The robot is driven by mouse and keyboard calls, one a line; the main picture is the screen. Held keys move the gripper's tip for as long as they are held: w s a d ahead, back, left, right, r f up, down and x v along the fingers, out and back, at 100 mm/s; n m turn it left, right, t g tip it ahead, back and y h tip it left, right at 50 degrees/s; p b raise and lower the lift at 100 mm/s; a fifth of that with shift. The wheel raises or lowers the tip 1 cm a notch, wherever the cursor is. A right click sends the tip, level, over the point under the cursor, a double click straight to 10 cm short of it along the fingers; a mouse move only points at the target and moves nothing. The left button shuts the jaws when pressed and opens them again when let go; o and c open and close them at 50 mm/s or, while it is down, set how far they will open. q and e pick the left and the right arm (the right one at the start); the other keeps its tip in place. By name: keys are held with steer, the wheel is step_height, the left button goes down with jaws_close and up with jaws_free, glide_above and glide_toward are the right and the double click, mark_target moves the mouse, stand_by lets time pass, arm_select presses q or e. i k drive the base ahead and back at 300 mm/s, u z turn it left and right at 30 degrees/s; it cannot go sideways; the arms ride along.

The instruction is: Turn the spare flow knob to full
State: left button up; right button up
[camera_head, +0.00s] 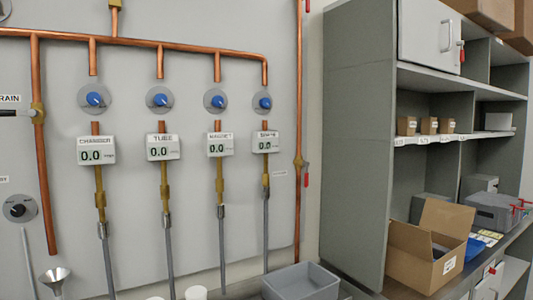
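The spare flow knob (265,102) is blue on a round grey plate, the rightmost of a row of similar knobs on the wall panel. A small white mark shows on it, but its exact setting is too small to read. Below it is the spare display (266,142), whose small label appears to read SPARE; it shows 0.0. Neither of my grippers is in view, and nothing touches the knob.
Other blue knobs (214,100) sit left of it. Copper pipe (170,46) runs above, and a vertical pipe (299,85) stands right. A grey bin (300,282) is below. The shelf unit (355,140) and cardboard box (425,265) are right. The space before the knob looks clear.

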mark_target(264, 102)
steer(key=z, duration=1.7)
steer(key=i, duration=1.1)
steer(key=u, duration=3.15)
